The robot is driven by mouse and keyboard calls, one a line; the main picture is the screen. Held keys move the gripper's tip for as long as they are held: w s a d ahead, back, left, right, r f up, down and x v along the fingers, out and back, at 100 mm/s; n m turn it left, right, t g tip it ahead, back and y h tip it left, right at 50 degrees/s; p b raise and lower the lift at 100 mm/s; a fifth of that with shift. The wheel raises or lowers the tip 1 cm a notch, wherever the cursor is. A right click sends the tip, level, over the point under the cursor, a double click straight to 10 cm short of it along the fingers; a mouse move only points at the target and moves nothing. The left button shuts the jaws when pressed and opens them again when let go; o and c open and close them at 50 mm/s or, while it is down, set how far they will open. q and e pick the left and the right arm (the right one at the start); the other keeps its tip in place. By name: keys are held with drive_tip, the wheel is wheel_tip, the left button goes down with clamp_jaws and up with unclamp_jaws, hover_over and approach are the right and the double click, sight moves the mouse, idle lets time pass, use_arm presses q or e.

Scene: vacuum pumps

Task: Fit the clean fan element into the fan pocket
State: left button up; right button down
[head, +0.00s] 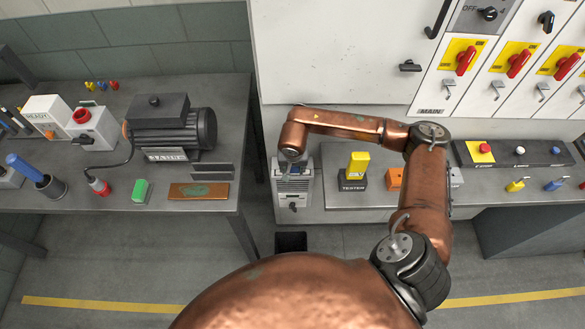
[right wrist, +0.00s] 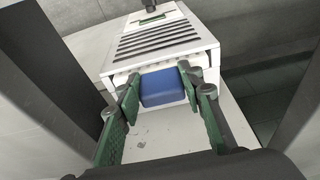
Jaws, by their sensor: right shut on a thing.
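My right gripper (right wrist: 160,77) has its green fingers shut on a blue block (right wrist: 164,91), likely the clean fan element. The block is at the lower front of a pale vented housing (right wrist: 160,42); its far end is hidden, so I cannot tell how deep it sits. In the head view this housing (head: 293,190) stands at the left end of the low bench, under my right wrist. The fan pocket's opening is not clearly visible behind the block. My left gripper is not in view.
A tester with a yellow block (head: 355,171) and an orange box (head: 394,178) stand right of the housing. A dark pump motor (head: 170,127) sits on the left table. A dark bin (head: 291,241) is on the floor below. White switch cabinets (head: 338,50) rise behind.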

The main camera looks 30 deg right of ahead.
drive_tip(key=shift+f, duration=0.2)
idle(0.6)
drive_tip(key=c, duration=1.2)
unclamp_jaws()
drive_tip(key=shift+c, duration=0.2)
drive_tip(key=v, duration=1.2)
